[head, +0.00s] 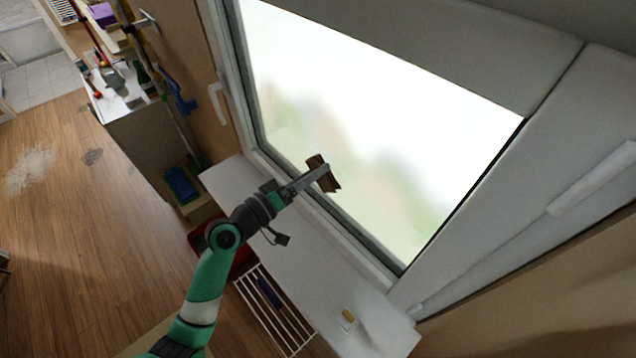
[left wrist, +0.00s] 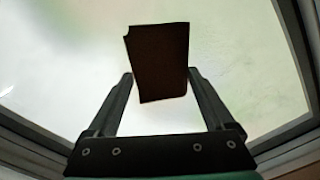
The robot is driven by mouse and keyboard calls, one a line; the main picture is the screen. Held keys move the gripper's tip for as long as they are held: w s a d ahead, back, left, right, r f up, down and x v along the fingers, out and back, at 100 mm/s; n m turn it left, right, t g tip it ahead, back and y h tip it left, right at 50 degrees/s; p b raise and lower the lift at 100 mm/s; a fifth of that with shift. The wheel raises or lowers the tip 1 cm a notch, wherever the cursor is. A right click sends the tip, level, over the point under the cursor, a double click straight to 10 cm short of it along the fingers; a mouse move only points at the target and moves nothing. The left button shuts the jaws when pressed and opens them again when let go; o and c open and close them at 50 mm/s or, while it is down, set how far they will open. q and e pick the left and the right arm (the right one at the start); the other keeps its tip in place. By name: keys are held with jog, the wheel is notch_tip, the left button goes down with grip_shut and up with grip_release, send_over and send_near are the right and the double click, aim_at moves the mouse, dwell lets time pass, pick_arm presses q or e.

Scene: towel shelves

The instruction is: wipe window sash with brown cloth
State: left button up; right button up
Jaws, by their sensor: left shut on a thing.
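The brown cloth (head: 325,173) is held in my left gripper (head: 323,172), in front of the lower part of the window pane (head: 380,120). In the left wrist view the cloth (left wrist: 158,60) stands between the two fingers (left wrist: 160,85), dark against the bright glass. Whether the cloth touches the glass cannot be told. The window sash (head: 240,85) is a grey-white frame around the pane; its lower bar runs just below the cloth. My right gripper is not in view.
A white sill (head: 300,235) runs below the window, with a small yellow and white object (head: 348,317) near its right end. A white rack (head: 275,310) and a red container (head: 240,262) are below it. A window handle (head: 217,103) sticks out at left. Wooden floor (head: 90,240) lies open at left.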

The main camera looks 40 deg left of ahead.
aim_at(313, 160)
pick_arm(q)
jog(key=shift+w+a, duration=0.1)
jog(key=shift+a, duration=0.5)
jog(key=shift+r+p, duration=1.3)
jog(key=shift+r, duration=0.4)
jog(key=shift+d, duration=0.2)
jog(key=shift+d+r+p, duration=0.1)
jog(key=shift+d+p, duration=0.6)
jog(key=shift+d, duration=0.5)
jog(key=shift+d+f, duration=0.2)
jog(key=shift+d, duration=0.3)
jog(key=shift+s+d+p, duration=0.2)
jog(key=shift+d+p, duration=0.35)
jog(key=shift+d, duration=0.2)
jog(key=shift+s+d+p, duration=0.2)
jog(key=shift+d+p, duration=0.3)
jog(key=shift+d, duration=0.5)
